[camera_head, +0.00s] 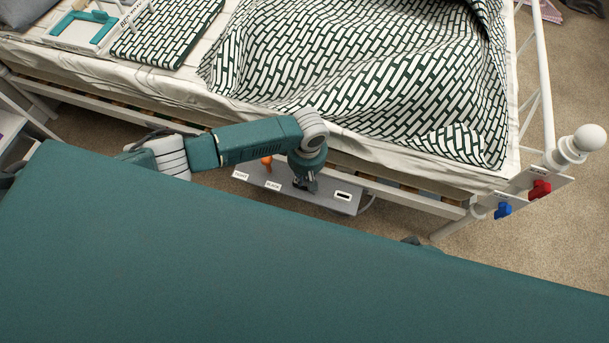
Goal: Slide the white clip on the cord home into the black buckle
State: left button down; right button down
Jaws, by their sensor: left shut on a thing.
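My left gripper (306,186) points down at the grey board (320,198) beside the bed. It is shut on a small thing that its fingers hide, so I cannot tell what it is. A white piece with a black slot (343,195) lies on the board just right of the gripper. I cannot tell whether it is the black buckle. A pale cord (369,205) curves at the board's right end. I cannot make out the white clip. My right gripper is not in view.
An orange piece (266,162) and small labels (272,184) are on the board's left part. The bed frame (420,200) runs close behind. A panel with a red knob (540,189) and a blue knob (503,210) is by the bedpost. My teal body covers the foreground.

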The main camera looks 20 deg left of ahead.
pick_arm(q)
jog(key=shift+f, duration=0.15)
jog(key=c, duration=1.7)
grip_release()
jog(key=r, duration=1.2)
jog(key=shift+d, duration=0.25)
